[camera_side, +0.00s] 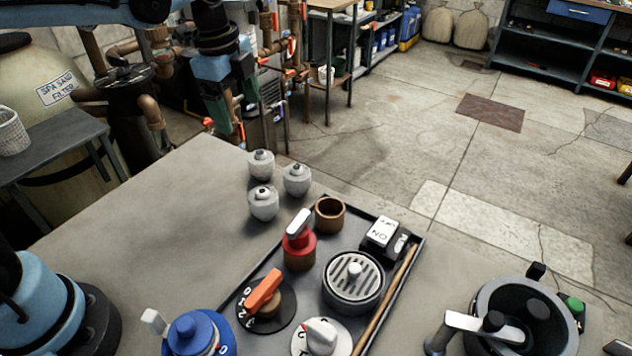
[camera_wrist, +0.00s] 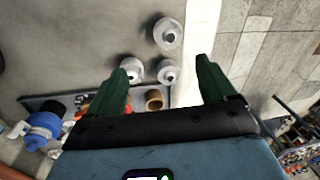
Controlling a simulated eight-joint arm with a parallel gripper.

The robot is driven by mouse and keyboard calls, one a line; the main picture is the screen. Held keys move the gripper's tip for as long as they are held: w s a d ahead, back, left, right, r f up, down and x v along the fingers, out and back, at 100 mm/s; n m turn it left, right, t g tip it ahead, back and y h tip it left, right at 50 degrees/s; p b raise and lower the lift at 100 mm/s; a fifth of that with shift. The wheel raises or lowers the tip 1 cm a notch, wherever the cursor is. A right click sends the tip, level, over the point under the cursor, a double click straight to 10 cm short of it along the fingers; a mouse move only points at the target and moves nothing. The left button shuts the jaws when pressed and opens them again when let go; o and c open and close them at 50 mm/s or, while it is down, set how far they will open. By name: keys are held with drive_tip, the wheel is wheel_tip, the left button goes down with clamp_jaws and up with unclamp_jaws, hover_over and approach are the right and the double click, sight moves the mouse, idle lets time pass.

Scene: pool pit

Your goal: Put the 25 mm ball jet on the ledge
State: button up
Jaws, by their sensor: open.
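Three pale grey-white, rounded ball jets with dark holes on top stand close together on a grey concrete top (camera_side: 150,215): a back one (camera_side: 262,164), a right one (camera_side: 297,180) and a front one (camera_side: 263,204). In the wrist view they show as one apart at the top (camera_wrist: 168,34) and two lower ones, at left (camera_wrist: 132,68) and right (camera_wrist: 167,72). I cannot tell which is the 25 mm one or where the named ledge is. My gripper (camera_side: 236,112), with green fingers, is open and empty, raised above the far edge; its fingers also show in the wrist view (camera_wrist: 163,66).
A dark pump pot (camera_side: 520,318) is at right. The concrete left of the jets is clear.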

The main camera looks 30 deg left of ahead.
drive_tip(key=s+f+n+t, duration=0.3)
drive_tip(key=s+n+t, duration=0.2)
drive_tip(key=s+n, duration=0.7)
drive_tip(key=n, duration=0.4)
drive_tip(key=shift+a, duration=0.25)
